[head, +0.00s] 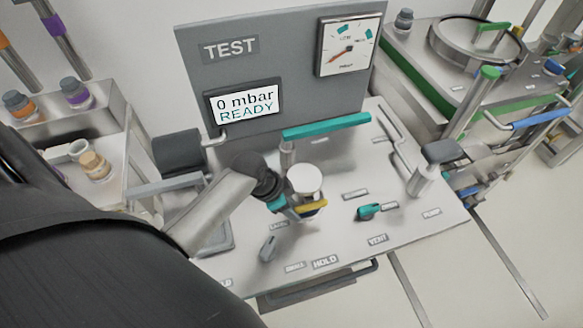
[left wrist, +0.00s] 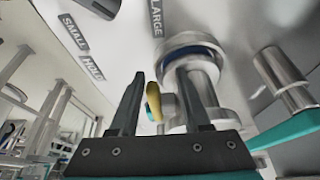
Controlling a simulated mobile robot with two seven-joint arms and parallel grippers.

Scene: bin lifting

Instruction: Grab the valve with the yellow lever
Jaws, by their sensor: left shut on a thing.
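The valve (head: 304,181) has a pale round top flange and a yellow lever (head: 312,207) on its front side. It is upright at the middle of the test bench; whether its base touches the bench is hard to tell. My left gripper (head: 284,204) comes in from the left and is shut on the valve. In the left wrist view the metal valve body (left wrist: 205,88) shows behind the right finger, and the yellow lever (left wrist: 154,101) shows between the two fingers. The fingers hide part of the body. My right gripper is not in view.
The test bench (head: 350,225) carries a grey panel with a READY display (head: 246,104) and a dial gauge (head: 349,46). A teal bar (head: 326,126) stands behind the valve. A teal knob (head: 369,211) and a grey-capped post (head: 431,166) are to the right.

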